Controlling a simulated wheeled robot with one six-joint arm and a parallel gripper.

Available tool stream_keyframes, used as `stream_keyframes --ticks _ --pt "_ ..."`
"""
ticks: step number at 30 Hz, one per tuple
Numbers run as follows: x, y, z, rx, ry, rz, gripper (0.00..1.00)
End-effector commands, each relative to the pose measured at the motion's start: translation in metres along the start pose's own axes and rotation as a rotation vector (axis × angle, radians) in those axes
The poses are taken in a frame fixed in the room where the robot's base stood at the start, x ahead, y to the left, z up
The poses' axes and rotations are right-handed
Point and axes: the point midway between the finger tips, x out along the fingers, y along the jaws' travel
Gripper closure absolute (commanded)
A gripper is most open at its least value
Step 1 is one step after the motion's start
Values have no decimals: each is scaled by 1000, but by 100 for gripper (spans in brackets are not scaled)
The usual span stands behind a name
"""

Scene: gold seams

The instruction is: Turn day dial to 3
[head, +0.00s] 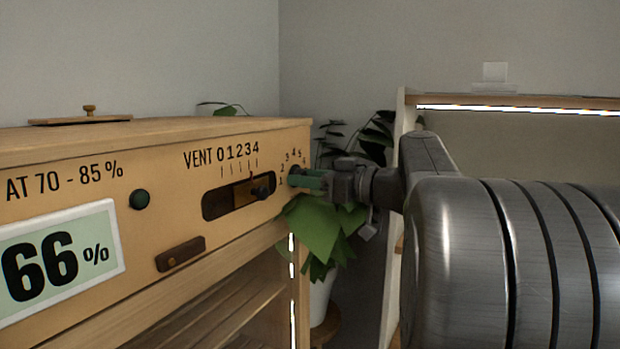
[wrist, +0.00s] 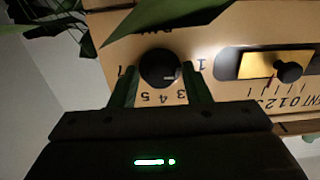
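The day dial (wrist: 160,68) is a round black knob with a small white mark, on the wooden front panel. In the wrist view its numbers read upside down, and the mark points to the lower right, between 1 and 3, toward the spot the right finger covers. My gripper (wrist: 160,76) has its two green fingers on either side of the dial, and the knob fills the gap between them. In the head view my gripper (head: 306,179) reaches the panel's right end, and its fingers mostly hide the dial there.
Left of the dial is the vent slot with its slider knob (head: 262,192), which also shows in the wrist view (wrist: 289,72). Farther left are a dark green button (head: 139,200) and a 66% display (head: 58,262). Plant leaves (head: 322,228) hang just below my gripper. A lit shelf (head: 515,103) stands behind right.

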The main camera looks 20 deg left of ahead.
Motion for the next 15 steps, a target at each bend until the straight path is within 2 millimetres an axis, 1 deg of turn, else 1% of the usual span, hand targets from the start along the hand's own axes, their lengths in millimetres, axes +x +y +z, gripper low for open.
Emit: stream_keyframes --ticks 1,3,10,15 --pt "0 0 0 0 0 0 69" --pt "0 0 0 0 0 0 80" --pt "0 0 0 14 0 0 80" --pt "0 0 1 71 0 0 80"
